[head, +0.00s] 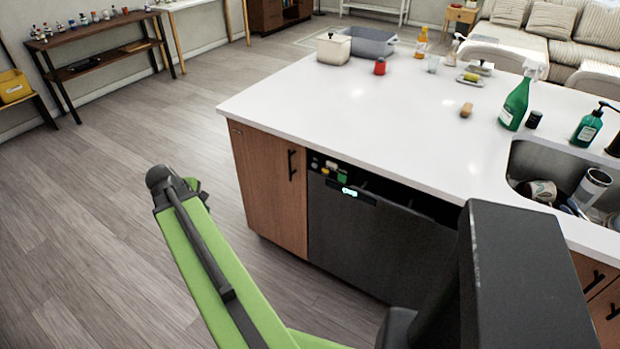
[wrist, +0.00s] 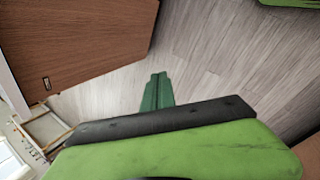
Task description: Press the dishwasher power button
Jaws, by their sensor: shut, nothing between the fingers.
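The dishwasher (head: 370,240) is a dark grey front built into the island, under the white counter, in the head view. Its top strip has a lit display (head: 349,192) and small coloured buttons (head: 331,167) at the left end. I cannot tell which one is the power button. My gripper (wrist: 157,90) shows in the wrist view as dark green fingers shut together, empty, over the floor. In the head view my green arm is left of the dishwasher, apart from it, and mostly hides the gripper. The dishwasher does not clearly show in the wrist view.
A wooden cabinet (head: 270,188) with a black handle stands left of the dishwasher; the counter edge (head: 340,155) overhangs both. The floor (head: 90,230) on the left is clear. A sink (head: 555,165) is at the right, and a spray bottle (head: 517,100) stands near it.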

